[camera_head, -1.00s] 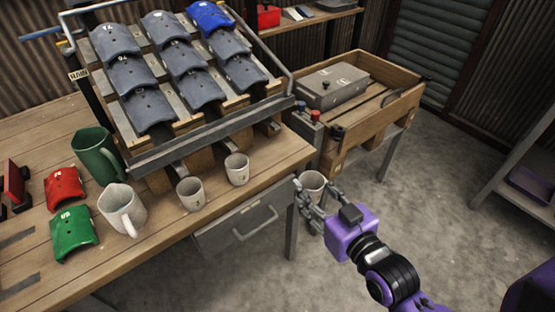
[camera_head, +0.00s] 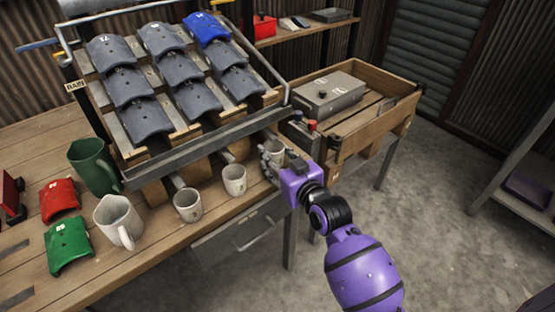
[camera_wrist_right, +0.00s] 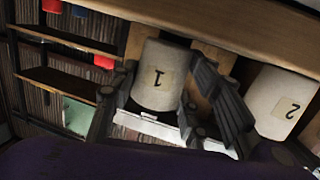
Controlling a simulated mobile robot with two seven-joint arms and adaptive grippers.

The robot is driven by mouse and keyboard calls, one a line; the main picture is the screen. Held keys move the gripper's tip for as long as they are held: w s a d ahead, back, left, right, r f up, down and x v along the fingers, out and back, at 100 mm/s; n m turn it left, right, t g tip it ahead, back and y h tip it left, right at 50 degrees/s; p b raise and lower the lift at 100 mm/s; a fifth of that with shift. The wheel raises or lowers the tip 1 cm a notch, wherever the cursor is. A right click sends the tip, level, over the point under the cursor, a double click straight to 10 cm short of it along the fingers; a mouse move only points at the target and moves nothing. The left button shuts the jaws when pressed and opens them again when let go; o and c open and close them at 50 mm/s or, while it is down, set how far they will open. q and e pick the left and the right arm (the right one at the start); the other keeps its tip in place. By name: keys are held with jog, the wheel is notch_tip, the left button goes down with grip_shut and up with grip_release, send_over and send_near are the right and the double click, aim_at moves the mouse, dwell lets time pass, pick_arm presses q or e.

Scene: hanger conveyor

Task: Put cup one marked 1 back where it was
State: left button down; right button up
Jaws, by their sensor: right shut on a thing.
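Cup one, a pale cup marked 1 (camera_wrist_right: 161,77), is between the fingers of my right gripper (camera_wrist_right: 172,112) in the wrist view. In the head view the right gripper (camera_head: 272,162) is shut on cup one (camera_head: 275,150), at the right end of the bench under the tile rack. I cannot tell whether the cup's base touches the bench. Cup two, marked 2 (camera_wrist_right: 282,103), stands beside it and also shows in the head view (camera_head: 234,180). A third pale cup (camera_head: 188,204) stands further left in the row. My left gripper is not in view.
The sloped rack of grey tiles and one blue tile has a front rail (camera_head: 205,150) above the cups. A white jug (camera_head: 118,220), green jug (camera_head: 93,165), red tile (camera_head: 60,200) and green tile (camera_head: 69,245) are at left. A wooden crate (camera_head: 375,125) stands right.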

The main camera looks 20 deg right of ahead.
jog(key=shift+s+f, duration=0.2)
jog(key=shift+f, duration=0.2)
jog(key=shift+f, duration=0.55)
jog(key=o, duration=1.1)
jog(key=shift+s+f, duration=0.1)
jog(key=shift+f, duration=0.1)
jog(key=shift+o, duration=0.4)
jog(key=shift+f, duration=0.2)
jog(key=shift+s+d+r, duration=0.1)
jog(key=shift+r, duration=0.55)
jog(key=v, duration=1.1)
jog(key=shift+s+r, duration=0.25)
